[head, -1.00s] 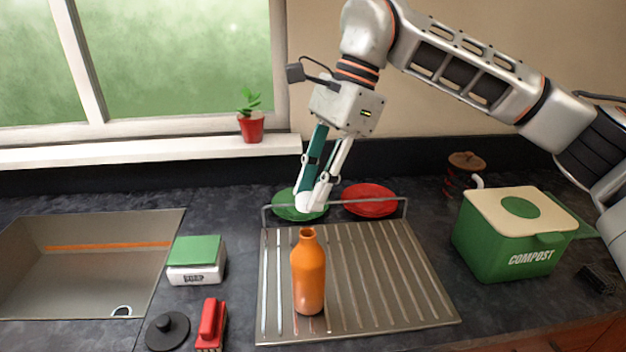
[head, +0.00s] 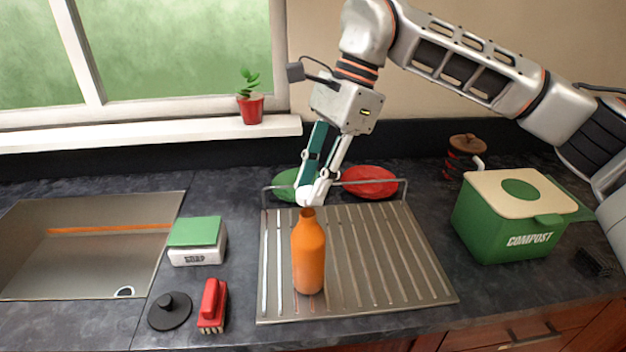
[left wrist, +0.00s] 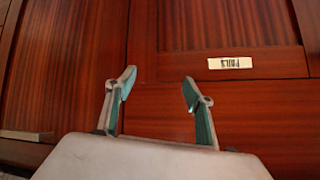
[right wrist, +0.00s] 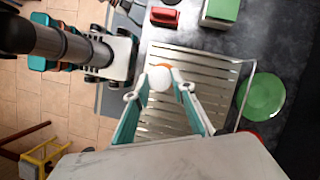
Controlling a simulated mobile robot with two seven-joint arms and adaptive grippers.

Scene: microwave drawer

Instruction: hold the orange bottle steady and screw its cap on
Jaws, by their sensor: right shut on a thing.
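The orange bottle (head: 308,258) stands upright on the left part of the metal drying rack, its narrow neck at the top. My right gripper (head: 309,197) is right above the neck, pointing down. In the right wrist view its fingers (right wrist: 159,84) are shut on a small white round cap (right wrist: 159,78). A sliver of the orange bottle (right wrist: 164,66) shows past the cap. The cap looks at or just over the bottle's mouth; I cannot tell whether they touch. My left gripper (left wrist: 158,82) is open and empty, facing wooden cabinet fronts, away from the bottle.
The drying rack (head: 395,260) has a green plate and a red plate (head: 369,181) behind it. A green compost bin (head: 510,220) stands right. Left are a soap box (head: 197,241), a red brush (head: 213,305), a black sink plug (head: 169,310) and the sink (head: 90,250).

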